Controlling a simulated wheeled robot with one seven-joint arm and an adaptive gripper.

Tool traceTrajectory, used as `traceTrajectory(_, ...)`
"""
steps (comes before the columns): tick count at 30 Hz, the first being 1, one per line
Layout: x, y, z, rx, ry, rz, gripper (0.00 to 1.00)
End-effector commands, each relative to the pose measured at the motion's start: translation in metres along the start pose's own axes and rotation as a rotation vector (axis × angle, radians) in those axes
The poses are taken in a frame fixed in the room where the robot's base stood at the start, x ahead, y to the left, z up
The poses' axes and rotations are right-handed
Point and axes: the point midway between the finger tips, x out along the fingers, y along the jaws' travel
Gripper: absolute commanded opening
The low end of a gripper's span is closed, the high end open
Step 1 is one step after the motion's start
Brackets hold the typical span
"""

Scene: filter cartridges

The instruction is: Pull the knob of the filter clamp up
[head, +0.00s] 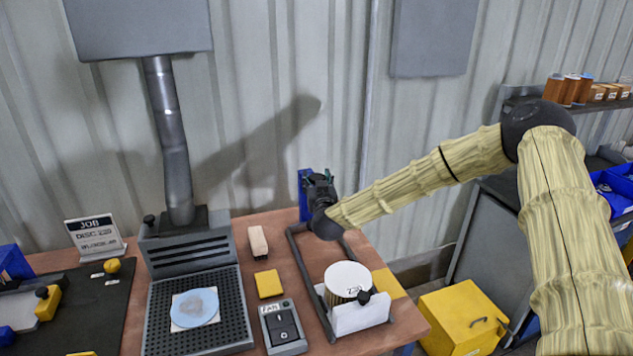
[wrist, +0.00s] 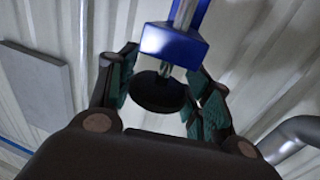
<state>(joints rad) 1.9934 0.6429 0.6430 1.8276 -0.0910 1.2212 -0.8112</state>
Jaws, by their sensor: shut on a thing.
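The filter clamp shows as a blue block (wrist: 174,43) with metal rods in the wrist view. Its round black knob (wrist: 158,93) sits between the teal finger pads of my gripper (wrist: 166,92). I take the gripper as shut on the knob, though the exact contact at the pads is hard to see. In the head view my gripper (head: 321,186) is beside the blue clamp part (head: 303,192), above the back right of the table. The gripper hides the knob there.
Below my gripper, a dark frame (head: 295,246) holds a white-topped filter (head: 348,279) in a white holder (head: 360,317). A grey switch box (head: 283,328), a yellow block (head: 268,284) and a perforated extraction bench (head: 234,308) stand to the left. The corrugated wall is close behind.

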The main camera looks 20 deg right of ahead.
Motion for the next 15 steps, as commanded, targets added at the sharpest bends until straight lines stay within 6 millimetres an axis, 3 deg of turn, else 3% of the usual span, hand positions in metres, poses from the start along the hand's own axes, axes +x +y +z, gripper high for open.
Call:
traceTrajectory(8,-0.001,0.000,-0.006,0.000,0.000,0.000,0.07)
traceTrajectory(15,-0.001,0.000,-0.036,-0.001,0.003,0.000,0.06)
